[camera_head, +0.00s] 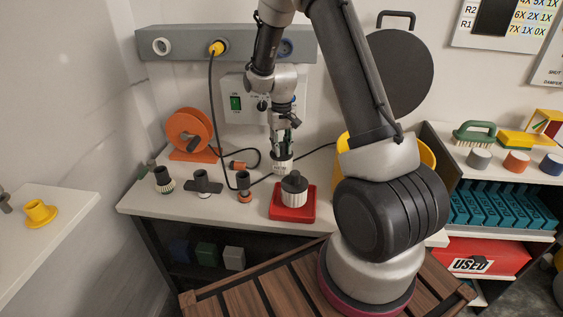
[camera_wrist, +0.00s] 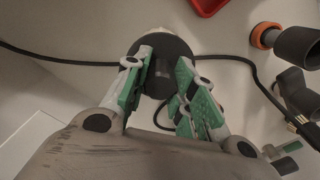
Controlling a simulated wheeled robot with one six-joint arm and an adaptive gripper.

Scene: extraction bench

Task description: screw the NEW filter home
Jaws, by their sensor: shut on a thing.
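My gripper (camera_head: 283,148) points straight down over the bench, behind the red tray (camera_head: 307,210). It is shut on a filter (camera_head: 283,165) with a pale body. In the wrist view the filter's round black top (camera_wrist: 158,68) sits between the green finger pads. I cannot tell whether its lower end touches anything. A second filter (camera_head: 294,190), with a black top and pale ribbed body, stands upright in the red tray. Which of the two is new does not show.
A black cable (camera_head: 213,120) runs from a yellow plug (camera_head: 217,47) across the bench near the held filter. Black fittings (camera_head: 205,186) stand at the front left. An orange reel (camera_head: 189,132) stands behind them. A yellow bucket (camera_head: 427,155) is to the right.

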